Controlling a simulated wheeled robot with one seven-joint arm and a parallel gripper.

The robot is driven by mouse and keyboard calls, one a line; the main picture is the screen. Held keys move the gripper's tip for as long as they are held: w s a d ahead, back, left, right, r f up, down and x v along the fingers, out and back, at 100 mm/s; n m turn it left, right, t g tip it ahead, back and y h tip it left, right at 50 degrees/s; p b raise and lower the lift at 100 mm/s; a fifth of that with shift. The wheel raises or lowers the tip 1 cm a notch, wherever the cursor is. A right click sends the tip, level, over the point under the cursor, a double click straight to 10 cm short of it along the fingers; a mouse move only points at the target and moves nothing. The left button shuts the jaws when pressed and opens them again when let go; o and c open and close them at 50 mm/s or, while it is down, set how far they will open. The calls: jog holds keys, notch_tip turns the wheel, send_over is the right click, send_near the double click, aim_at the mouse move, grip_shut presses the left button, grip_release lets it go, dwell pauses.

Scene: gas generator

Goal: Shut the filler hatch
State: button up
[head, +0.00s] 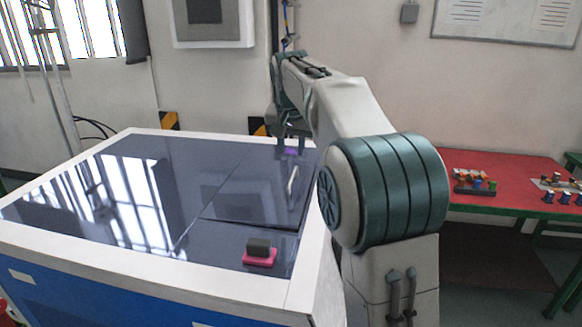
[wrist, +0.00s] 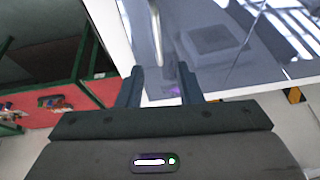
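The filler hatch looks to be the dark glossy panel (head: 240,195) with a light bar handle (head: 292,185), on the right of the generator top. It lies flat or nearly so; a dark line runs along its front edge, and I cannot tell if it is fully shut. The handle also shows in the wrist view (wrist: 156,35). My gripper (head: 291,148) is over the far right corner of the top, beside a small purple part (head: 291,152). In the wrist view my gripper (wrist: 160,88) has its fingers apart with nothing held between them; the purple part is partly hidden.
The generator's white frame (head: 60,257) surrounds the dark top. A pink-based block with a dark top (head: 260,251) stands near the front right corner. A red table (head: 505,180) with small parts is at the right. A wall stands close behind.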

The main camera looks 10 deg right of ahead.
aim_at(291, 178)
jog(key=p+x, duration=0.1)
jog(key=x, duration=0.8)
jog(key=shift+d, duration=0.1)
grip_shut()
dwell(1.0)
grip_release()
jog(key=shift+r, duration=0.1)
jog(key=b+v, duration=0.1)
jog(key=v, duration=1.2)
jog(key=shift+s+r, duration=0.15)
jog(key=shift+r, duration=0.15)
